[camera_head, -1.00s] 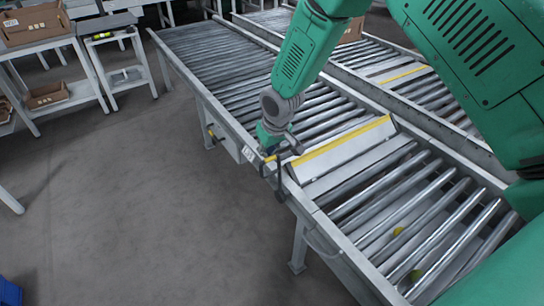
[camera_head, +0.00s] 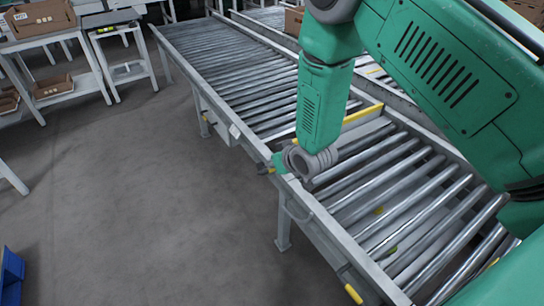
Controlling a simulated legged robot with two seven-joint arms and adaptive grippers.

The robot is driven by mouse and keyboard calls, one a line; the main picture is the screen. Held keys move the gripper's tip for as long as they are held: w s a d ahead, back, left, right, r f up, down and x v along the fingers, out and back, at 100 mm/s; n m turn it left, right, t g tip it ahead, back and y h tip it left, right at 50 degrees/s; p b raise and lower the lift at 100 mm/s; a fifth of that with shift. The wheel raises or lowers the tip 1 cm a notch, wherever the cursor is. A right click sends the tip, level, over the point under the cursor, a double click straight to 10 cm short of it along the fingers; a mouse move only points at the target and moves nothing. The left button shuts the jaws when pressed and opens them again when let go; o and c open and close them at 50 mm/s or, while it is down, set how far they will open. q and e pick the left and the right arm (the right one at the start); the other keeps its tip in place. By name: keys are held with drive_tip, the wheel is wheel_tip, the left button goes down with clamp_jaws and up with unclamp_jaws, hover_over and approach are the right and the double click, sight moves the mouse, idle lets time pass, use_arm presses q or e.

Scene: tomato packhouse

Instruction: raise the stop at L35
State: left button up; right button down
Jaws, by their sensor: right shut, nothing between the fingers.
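A stop with a yellow top edge (camera_head: 362,113) crosses the rollers behind my right forearm. Its visible part stands above the rollers; its left part is hidden. My right gripper (camera_head: 274,165) is at the conveyor's near side rail, mostly hidden by its grey wrist. It is shut with nothing held. A small yellow-tipped part (camera_head: 267,171) shows beside it, perhaps a lever end; I cannot tell whether they touch. A white label plate (camera_head: 235,131) is on the rail to the left, too small to read. My left gripper is not in view.
The roller conveyor (camera_head: 230,62) runs from upper left to lower right. Other yellow handles show on its side, one at lower right (camera_head: 352,293), one further back (camera_head: 205,119). A blue bin (camera_head: 12,272) stands at lower left. Tables with cardboard boxes (camera_head: 38,18) stand at upper left. The floor between is clear.

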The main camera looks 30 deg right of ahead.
drive_tip(key=shift+s+a+f, duration=0.1)
drive_tip(key=shift+s+f, duration=0.7)
drive_tip(key=shift+s, duration=0.1)
drive_tip(key=w+r+p, duration=0.3)
drive_tip(key=r, duration=0.1)
drive_tip(key=s+r+p, duration=0.1)
drive_tip(key=s+r, duration=0.2)
drive_tip(key=s, duration=0.6)
drive_tip(key=shift+d, duration=0.4)
